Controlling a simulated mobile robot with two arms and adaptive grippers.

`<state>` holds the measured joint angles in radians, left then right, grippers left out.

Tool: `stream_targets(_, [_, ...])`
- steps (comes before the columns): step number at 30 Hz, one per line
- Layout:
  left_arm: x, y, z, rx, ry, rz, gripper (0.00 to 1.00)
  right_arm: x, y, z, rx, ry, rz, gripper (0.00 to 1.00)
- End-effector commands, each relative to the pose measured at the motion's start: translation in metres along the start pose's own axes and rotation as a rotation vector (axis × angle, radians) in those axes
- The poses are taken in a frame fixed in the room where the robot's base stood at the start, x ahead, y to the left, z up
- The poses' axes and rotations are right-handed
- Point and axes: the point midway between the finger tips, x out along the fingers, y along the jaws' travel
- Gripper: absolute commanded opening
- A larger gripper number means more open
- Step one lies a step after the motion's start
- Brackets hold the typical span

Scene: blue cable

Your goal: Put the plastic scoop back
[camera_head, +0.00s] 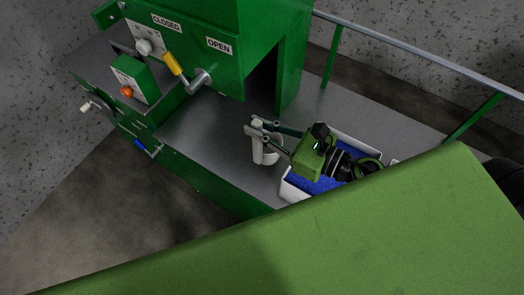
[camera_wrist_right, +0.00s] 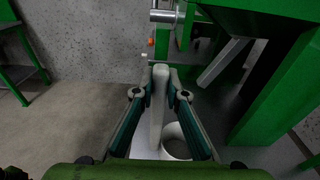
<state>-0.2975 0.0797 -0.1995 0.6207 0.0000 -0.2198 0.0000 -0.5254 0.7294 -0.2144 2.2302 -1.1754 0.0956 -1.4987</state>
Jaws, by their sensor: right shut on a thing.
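The white plastic scoop (camera_head: 267,152) is at the front of my right gripper (camera_head: 254,126) in the head view, above or on the grey platform; I cannot tell which. In the right wrist view its pale handle (camera_wrist_right: 157,110) runs between the two fingers of my right gripper (camera_wrist_right: 160,84), which is shut on it. The scoop's round cup (camera_wrist_right: 176,142) shows lower down, beside the right finger, with its opening visible. My left gripper is in neither view.
A white box (camera_head: 288,191) of blue granules (camera_head: 318,184) stands under my right wrist, partly hidden. A green machine (camera_head: 262,40) with a yellow-handled lever (camera_head: 173,64) and CLOSED and OPEN labels stands behind left. A railing (camera_head: 420,56) lines the grey platform (camera_head: 215,135).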

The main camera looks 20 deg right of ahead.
Motion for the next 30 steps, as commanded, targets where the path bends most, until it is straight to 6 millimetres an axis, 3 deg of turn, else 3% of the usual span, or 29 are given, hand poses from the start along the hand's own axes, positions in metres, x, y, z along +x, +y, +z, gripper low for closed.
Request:
stream_targets(1, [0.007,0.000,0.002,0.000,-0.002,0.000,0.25,0.001,0.000,-0.011,0.004,-0.002,-0.002,0.00])
stream_targets(13, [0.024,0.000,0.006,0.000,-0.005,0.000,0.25,0.006,0.000,-0.057,0.001,-0.001,-0.003,0.00])
stream_targets(26, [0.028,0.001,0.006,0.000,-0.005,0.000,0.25,0.006,0.000,-0.064,-0.001,-0.001,0.001,0.00])
stream_targets(27, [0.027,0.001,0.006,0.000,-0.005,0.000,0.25,0.006,0.000,-0.064,-0.001,-0.001,0.001,0.18])
stream_targets(28, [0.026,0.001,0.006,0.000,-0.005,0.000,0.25,0.006,0.000,-0.063,-0.001,-0.001,0.001,0.26])
stream_targets(30, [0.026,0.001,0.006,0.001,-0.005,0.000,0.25,0.006,0.000,-0.063,-0.001,-0.001,0.001,0.29])
